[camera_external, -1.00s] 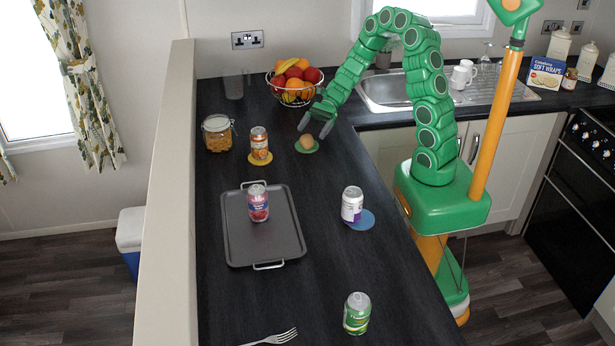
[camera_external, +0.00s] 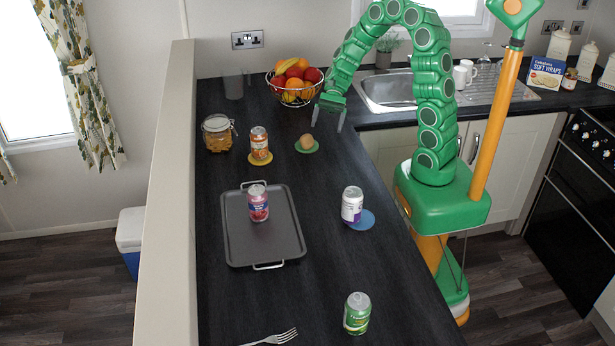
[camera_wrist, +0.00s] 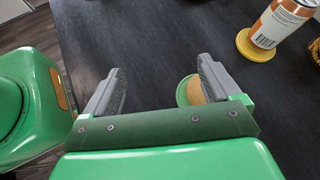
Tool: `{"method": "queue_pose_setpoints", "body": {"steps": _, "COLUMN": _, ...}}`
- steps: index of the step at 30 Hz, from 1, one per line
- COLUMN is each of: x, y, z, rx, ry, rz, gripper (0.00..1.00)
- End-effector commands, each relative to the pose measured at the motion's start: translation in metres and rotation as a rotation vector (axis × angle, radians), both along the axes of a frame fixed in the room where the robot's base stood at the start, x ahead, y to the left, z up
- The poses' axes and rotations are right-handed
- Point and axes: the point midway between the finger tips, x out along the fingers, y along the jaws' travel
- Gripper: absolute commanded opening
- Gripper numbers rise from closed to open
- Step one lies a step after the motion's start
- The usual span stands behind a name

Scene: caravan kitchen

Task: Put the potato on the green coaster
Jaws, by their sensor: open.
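The brown potato (camera_external: 306,141) rests on the green coaster (camera_external: 314,149) on the dark worktop, in front of the fruit basket. My gripper (camera_external: 326,118) is open and empty, above and a little to the right of the potato, apart from it. In the wrist view the gripper (camera_wrist: 160,85) shows both grey fingers spread wide. The potato (camera_wrist: 196,92) and a strip of the coaster (camera_wrist: 182,90) show there beside the right finger, which hides part of them.
An orange can (camera_external: 259,143) on a yellow coaster and a pasta jar (camera_external: 217,133) stand to the left. The fruit basket (camera_external: 295,85) is behind. A tray (camera_external: 262,240) with a can and a white can (camera_external: 352,204) by a blue coaster (camera_external: 363,220) are nearer the camera.

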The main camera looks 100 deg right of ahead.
Motion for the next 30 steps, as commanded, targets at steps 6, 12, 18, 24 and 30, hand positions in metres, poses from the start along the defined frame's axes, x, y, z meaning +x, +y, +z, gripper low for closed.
{"method": "queue_pose_setpoints", "body": {"steps": 6, "x": -0.014, "y": 0.068, "z": 0.017, "rx": -0.156, "ry": -0.043, "rz": 0.288, "gripper": 0.9}}
{"method": "queue_pose_setpoints", "body": {"steps": 12, "x": -0.036, "y": 0.115, "z": 0.028, "rx": -0.288, "ry": -0.089, "rz": 0.542, "gripper": 0.9}}
{"method": "queue_pose_setpoints", "body": {"steps": 18, "x": -0.066, "y": 0.152, "z": 0.037, "rx": -0.411, "ry": -0.141, "rz": 0.789, "gripper": 0.9}}
{"method": "queue_pose_setpoints", "body": {"steps": 24, "x": -0.098, "y": 0.175, "z": 0.045, "rx": -0.535, "ry": -0.201, "rz": 1.03, "gripper": 0.9}}
{"method": "queue_pose_setpoints", "body": {"steps": 30, "x": -0.128, "y": 0.187, "z": 0.054, "rx": -0.658, "ry": -0.267, "rz": 1.261, "gripper": 0.9}}
